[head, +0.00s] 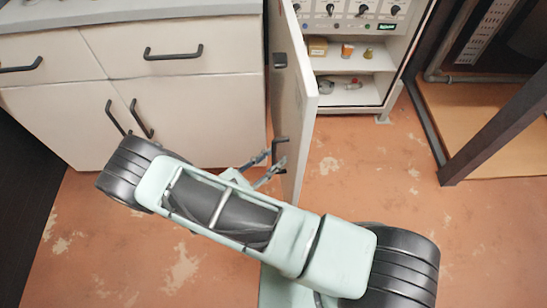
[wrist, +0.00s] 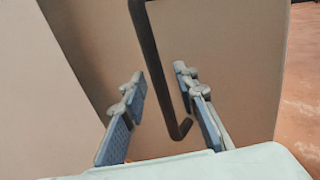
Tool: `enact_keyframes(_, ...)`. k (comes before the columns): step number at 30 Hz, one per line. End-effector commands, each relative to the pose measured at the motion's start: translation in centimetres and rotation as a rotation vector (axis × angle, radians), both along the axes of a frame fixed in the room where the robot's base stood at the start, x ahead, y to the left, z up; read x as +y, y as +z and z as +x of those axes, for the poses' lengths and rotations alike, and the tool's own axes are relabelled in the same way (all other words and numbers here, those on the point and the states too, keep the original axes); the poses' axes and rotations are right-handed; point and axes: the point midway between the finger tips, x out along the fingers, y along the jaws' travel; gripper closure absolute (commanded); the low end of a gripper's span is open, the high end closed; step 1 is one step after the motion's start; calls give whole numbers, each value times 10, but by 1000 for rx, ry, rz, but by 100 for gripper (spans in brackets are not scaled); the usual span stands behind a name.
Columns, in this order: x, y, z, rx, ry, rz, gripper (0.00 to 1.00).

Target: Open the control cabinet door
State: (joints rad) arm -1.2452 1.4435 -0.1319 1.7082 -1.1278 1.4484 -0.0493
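The control cabinet door (head: 298,95) stands swung wide open, sticking out from the cabinet (head: 372,60) towards me. Its inner shelves and knob panel are exposed. A dark bar handle (head: 280,152) is on the door's left face, low near its free edge. My gripper (head: 272,163) is beside that face at the handle. In the wrist view, my gripper (wrist: 165,100) has its two blue-grey fingers spread apart, with the lower part of the handle (wrist: 150,50) between them. The fingers do not appear closed on it. The door panel (wrist: 235,60) fills the background.
A white drawer unit (head: 180,75) with black handles stands left of the door, close to my arm. Small boxes (head: 318,47) sit on the cabinet shelf. A dark post frame (head: 490,135) stands at right. The floor (head: 370,185) right of the door is clear.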

Motion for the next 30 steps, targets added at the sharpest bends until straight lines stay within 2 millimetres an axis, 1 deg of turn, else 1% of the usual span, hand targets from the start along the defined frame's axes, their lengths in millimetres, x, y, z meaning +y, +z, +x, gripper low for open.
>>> enact_keyframes(5, 16, 0, -15, 0, 4, 3, 73)
enact_keyframes(12, 53, -1, -53, 1, 5, 1, 73)
enact_keyframes(18, 75, -1, -76, 1, 2, 1, 73)
enact_keyframes(22, 82, -1, -84, 2, 2, 1, 73)
enact_keyframes(30, 84, 0, -86, 2, 1, -1, 73)
